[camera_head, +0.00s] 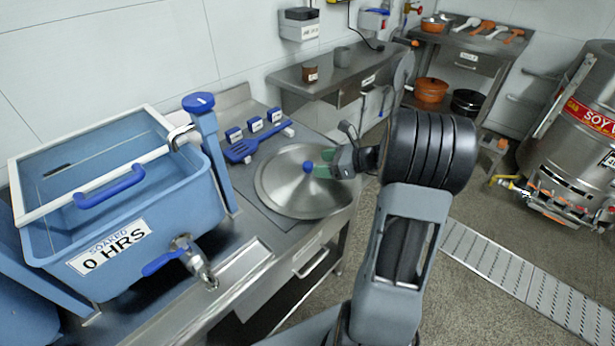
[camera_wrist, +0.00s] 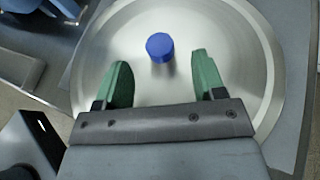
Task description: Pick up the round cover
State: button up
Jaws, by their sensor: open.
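The round cover (camera_head: 284,192) is a shallow steel lid lying on the counter, with a blue knob (camera_head: 308,167) at its centre. In the wrist view the cover (camera_wrist: 115,40) fills most of the picture, and its blue knob (camera_wrist: 160,47) stands just beyond the fingertips, midway between them sideways. My gripper (camera_wrist: 160,72) has two green fingers, spread open and empty over the cover. In the head view my gripper (camera_head: 330,163) is at the right of the knob. I cannot tell its exact height above the cover.
A blue tub (camera_head: 130,220) labelled "SOAKED 0 HRS" stands left of the cover, with a tap (camera_head: 190,258). A blue spatula (camera_head: 255,147) and several small blue-and-white boxes lie behind the cover. A steel table (camera_head: 340,72) stands at the back.

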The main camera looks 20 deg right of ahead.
aim_at(309, 164)
jog(key=shift+x, duration=2.75)
grip_shut()
